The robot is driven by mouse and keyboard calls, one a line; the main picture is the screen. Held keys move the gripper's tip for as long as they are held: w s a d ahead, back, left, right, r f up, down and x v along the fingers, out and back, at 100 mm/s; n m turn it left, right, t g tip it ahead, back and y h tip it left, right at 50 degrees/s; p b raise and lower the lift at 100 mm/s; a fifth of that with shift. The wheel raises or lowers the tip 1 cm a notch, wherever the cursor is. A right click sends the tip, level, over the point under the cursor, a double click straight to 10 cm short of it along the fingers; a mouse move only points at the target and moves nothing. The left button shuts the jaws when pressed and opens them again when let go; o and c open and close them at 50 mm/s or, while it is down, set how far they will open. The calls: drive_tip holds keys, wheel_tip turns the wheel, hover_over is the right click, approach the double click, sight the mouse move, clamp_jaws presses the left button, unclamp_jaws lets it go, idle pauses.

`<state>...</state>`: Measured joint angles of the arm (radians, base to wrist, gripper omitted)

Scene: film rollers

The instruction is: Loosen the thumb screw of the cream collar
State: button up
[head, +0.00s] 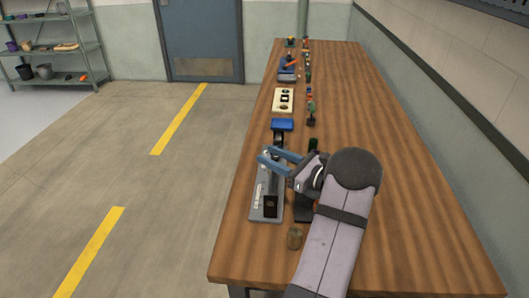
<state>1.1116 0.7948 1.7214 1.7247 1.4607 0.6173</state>
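My gripper (266,155) reaches left over a grey base plate (258,212) near the table's near left edge. Its two blue fingers look spread apart, with no object visible between them. A small pale part (259,194) sits on the plate, left of a black block (270,206). It is too small to tell whether it is the cream collar. I cannot make out a thumb screw. My gripper and arm hide part of the plate's right side.
Behind are a blue block (282,125), a cream tray (277,106) with dark parts, and several small items in a row. The right half of the wooden table (365,110) is clear.

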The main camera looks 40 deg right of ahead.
drive_tip(key=shift+x, duration=1.4)
clamp_jaws()
drive_tip(key=shift+y, duration=0.3)
drive_tip(key=shift+s+a+f+n+g+y+b, duration=0.1)
drive_tip(key=shift+s+a+n+g+y+b, duration=0.15)
drive_tip(key=shift+n+g+y, duration=0.85)
drive_tip(key=shift+s+a+n+g+y+b, duration=0.3)
drive_tip(key=shift+n+g+y, duration=0.7)
drive_tip(key=shift+y, duration=0.65)
drive_tip(key=shift+s+a+n+g+y+b, duration=0.1)
drive_tip(key=shift+a+n+g+y+b, duration=0.2)
drive_tip(key=shift+n+g+y, duration=0.8)
drive_tip(key=shift+s+a+n+y, duration=0.1)
drive_tip(key=shift+a+n+y, duration=0.05)
drive_tip(key=shift+n+y, duration=0.5)
